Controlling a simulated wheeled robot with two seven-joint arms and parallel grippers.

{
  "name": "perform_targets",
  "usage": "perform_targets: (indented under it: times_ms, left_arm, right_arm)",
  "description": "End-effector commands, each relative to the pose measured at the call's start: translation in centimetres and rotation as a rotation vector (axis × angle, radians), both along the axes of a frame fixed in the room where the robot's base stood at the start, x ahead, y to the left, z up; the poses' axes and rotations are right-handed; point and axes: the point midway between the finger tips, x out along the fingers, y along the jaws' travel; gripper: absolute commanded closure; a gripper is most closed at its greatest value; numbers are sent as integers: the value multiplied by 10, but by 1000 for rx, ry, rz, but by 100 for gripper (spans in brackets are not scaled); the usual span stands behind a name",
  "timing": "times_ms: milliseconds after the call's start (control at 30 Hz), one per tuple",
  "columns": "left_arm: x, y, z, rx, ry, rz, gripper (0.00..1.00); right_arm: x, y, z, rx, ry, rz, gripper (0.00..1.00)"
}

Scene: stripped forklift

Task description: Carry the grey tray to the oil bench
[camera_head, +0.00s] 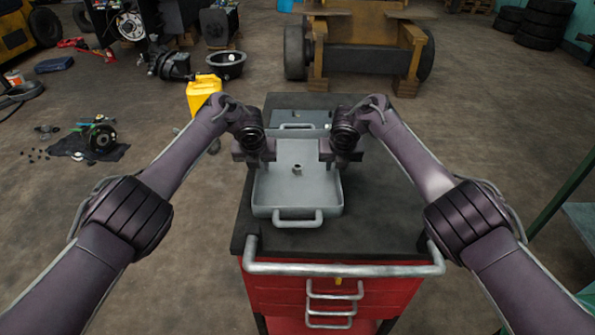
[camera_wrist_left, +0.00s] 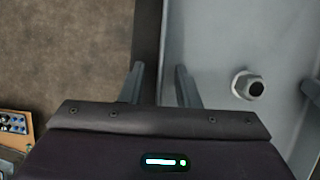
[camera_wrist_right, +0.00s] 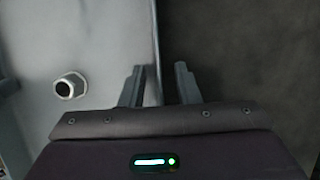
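The grey tray (camera_head: 268,195) is shallow, with a handle at its near end and another at its far end. It lies on the black top of a red cart, and a metal nut (camera_head: 296,170) sits in it. My left gripper (camera_wrist_left: 159,68) is at the tray's left wall, its fingers apart on either side of the rim. My right gripper (camera_wrist_right: 159,68) is at the right wall, its fingers also apart with the rim between them. Both wrist views show gaps beside the rim. I cannot make out the oil bench for sure.
The red cart (camera_head: 270,282) has a push bar at its near end. A grey box (camera_head: 300,117) is behind the tray. A yellow can (camera_head: 203,92) stands to the left on the floor. A green-framed structure (camera_head: 563,195) is at the right edge. Floor around the cart is open.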

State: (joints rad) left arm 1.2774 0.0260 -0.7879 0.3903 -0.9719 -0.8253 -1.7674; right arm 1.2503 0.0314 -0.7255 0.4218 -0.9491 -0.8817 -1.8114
Motion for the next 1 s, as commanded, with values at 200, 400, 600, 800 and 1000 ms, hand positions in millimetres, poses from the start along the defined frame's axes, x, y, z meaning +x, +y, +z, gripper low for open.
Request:
perform_targets:
  times_ms: [200,400,600,800,1000]
  left_arm:
    - [0,0,0,0,0,0,96]
    - [0,0,0,0,0,1,100]
    - [0,0,0,0,0,1,100]
    - [0,0,3,0,-2,1,100]
    - [1,0,16,0,-2,1,100]
  right_arm:
    - [0,0,0,0,0,0,96]
    - [0,0,0,0,0,0,100]
    - [0,0,0,0,0,0,100]
    - [0,0,3,1,-2,0,100]
    - [0,0,16,1,-2,0,100]
